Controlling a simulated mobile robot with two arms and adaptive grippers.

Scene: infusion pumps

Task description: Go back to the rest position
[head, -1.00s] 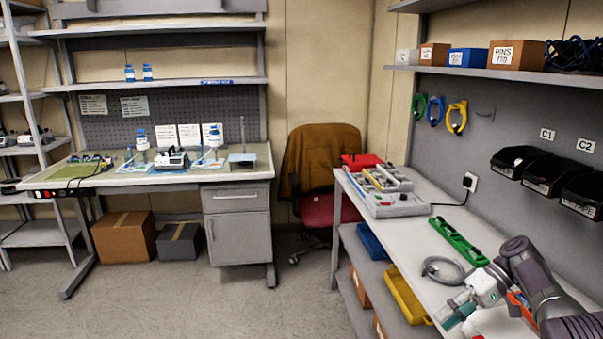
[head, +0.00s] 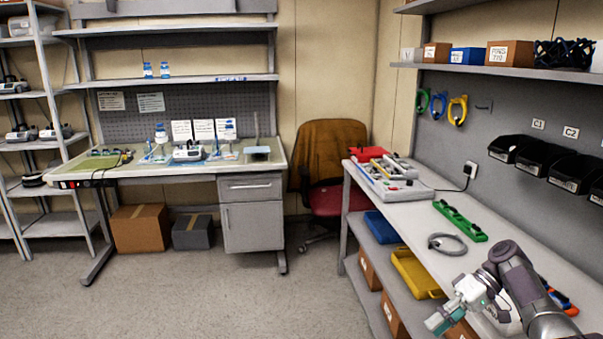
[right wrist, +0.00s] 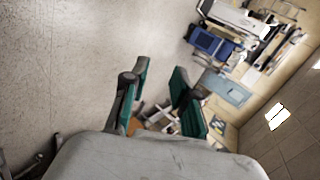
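My right gripper (head: 436,321) shows at the lower right of the head view, by the front edge of the right-hand bench (head: 408,222). Its fingers have teal pads. In the right wrist view my right gripper (right wrist: 161,72) has its two fingers apart with nothing held between them. My right arm reaches in from the lower right corner, over the bench. My left gripper and left arm are not in view.
A grey cable coil (head: 447,244) and a green rail (head: 460,220) lie on the bench near my right arm. A yellow bin (head: 416,273) sits on the shelf below. A desk with a pump (head: 188,151) and a chair (head: 330,165) stand beyond. The floor ahead is clear.

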